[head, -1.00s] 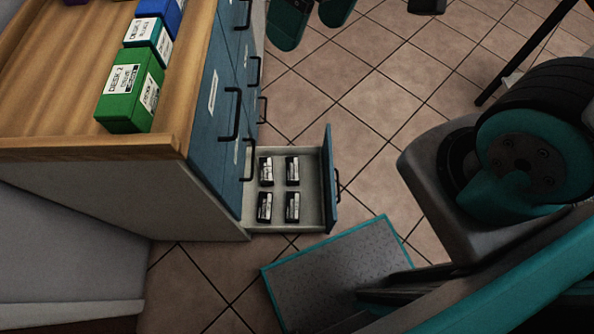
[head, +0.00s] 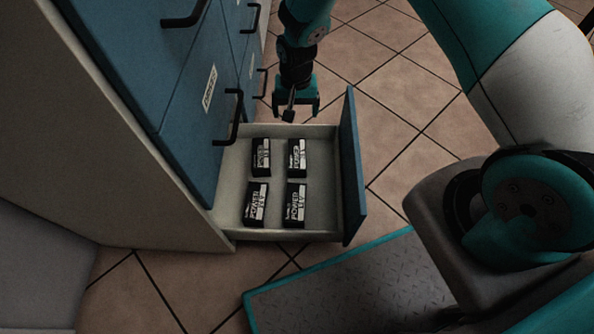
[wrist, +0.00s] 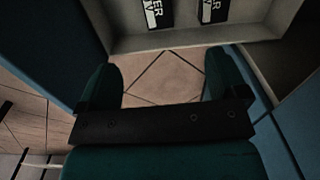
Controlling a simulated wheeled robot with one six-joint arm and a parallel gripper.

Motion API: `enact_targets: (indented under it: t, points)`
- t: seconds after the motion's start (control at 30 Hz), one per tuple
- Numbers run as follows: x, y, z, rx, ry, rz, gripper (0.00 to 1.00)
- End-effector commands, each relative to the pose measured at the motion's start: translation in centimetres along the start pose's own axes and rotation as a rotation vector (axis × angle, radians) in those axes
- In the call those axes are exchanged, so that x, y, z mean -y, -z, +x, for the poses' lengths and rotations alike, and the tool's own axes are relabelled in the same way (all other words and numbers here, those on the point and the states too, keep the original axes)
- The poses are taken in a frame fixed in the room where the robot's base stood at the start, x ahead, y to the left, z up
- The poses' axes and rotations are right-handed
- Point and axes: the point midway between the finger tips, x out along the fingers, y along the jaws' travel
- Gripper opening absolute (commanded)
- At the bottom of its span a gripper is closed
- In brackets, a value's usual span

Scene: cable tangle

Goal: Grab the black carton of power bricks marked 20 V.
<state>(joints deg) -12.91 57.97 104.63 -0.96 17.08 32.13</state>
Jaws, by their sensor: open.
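Several black cartons with white labels reading POWER lie in the open drawer, in two rows. They are the back left carton (head: 260,157), back right carton (head: 297,158), front left carton (head: 256,204) and front right carton (head: 295,205). The voltage figures are too small to tell, so I cannot tell which is 20 V. My gripper (head: 298,106) is open and empty, beyond the drawer's far edge and apart from the cartons. In the wrist view, my gripper (wrist: 165,88) has floor between its fingers, and two cartons (wrist: 157,12) (wrist: 213,10) show partly at the top edge.
The drawer (head: 326,190) has pale walls and a blue front panel (head: 352,165) at right. The blue cabinet (head: 180,110) with black handles stands at left. Tiled floor (head: 385,110) is clear beyond the drawer.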

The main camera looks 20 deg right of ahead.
Motion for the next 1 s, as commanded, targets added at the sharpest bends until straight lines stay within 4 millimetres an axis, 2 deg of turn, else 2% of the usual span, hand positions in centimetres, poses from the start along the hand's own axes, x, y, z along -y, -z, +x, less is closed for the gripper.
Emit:
enact_targets:
  t: [0.03,0.27,0.6,0.73,1.0]
  points:
    - [-0.2,0.1,2.1,-0.001,-0.007,0.012,0.92]
    - [-0.5,0.3,6.0,-0.004,-0.018,0.029,0.92]
    - [-0.6,0.2,13.6,-0.003,-0.017,0.028,0.92]
    - [-0.7,0.3,15.1,-0.003,-0.017,0.027,0.92]
    - [-0.7,0.2,16.4,-0.004,-0.016,0.027,0.92]
